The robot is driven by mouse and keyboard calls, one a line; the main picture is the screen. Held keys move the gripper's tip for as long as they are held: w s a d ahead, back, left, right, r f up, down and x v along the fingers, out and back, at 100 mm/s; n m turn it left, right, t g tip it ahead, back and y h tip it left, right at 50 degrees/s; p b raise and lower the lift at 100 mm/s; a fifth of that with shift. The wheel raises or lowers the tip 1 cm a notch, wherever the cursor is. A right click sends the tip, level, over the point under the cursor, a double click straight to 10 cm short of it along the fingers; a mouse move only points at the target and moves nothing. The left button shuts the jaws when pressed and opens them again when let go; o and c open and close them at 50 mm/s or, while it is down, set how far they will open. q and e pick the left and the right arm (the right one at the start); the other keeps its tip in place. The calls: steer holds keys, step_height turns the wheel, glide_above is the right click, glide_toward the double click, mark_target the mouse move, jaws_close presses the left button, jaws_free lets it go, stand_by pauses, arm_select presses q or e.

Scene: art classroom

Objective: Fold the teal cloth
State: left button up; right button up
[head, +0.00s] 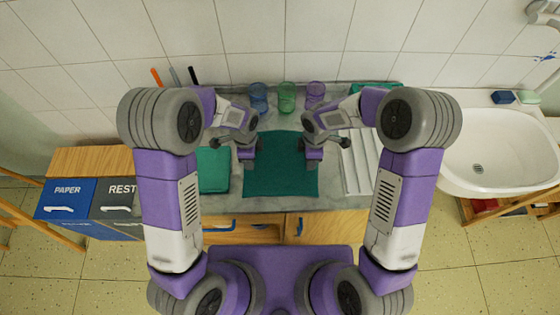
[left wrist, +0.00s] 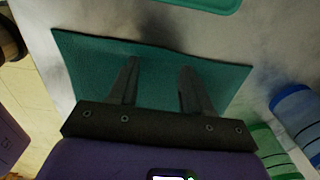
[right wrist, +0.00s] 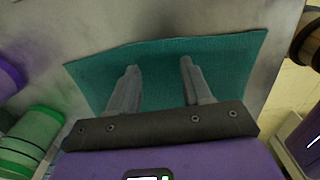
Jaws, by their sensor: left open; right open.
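The teal cloth (head: 280,178) lies spread flat on the grey counter, its near edge close to the counter's front. It also fills the middle of the left wrist view (left wrist: 150,72) and the right wrist view (right wrist: 150,75). My left gripper (head: 246,160) is over the cloth's left side, its fingers (left wrist: 158,75) apart and empty. My right gripper (head: 313,160) is over the cloth's right side, its fingers (right wrist: 160,70) apart and empty. I cannot tell whether the fingertips touch the cloth. Parts of its side edges are hidden by the grippers.
Blue (head: 259,97), green (head: 287,97) and purple (head: 315,93) glasses stand behind the cloth. A green tray (head: 214,170) lies to its left and a white ribbed drainer (head: 357,170) to its right. A sink (head: 490,160) is at the far right.

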arm_select(q)
steer(key=shift+f, duration=0.25)
arm_select(e)
steer(key=shift+f, duration=0.25)
arm_select(q)
steer(key=shift+f, duration=0.15)
arm_select(e)
steer(key=shift+f, duration=0.2)
arm_select(q)
jaws_close()
arm_select(e)
jaws_close()
arm_select(q)
steer(key=shift+r, duration=0.2)
arm_select(e)
steer(key=shift+r, duration=0.2)
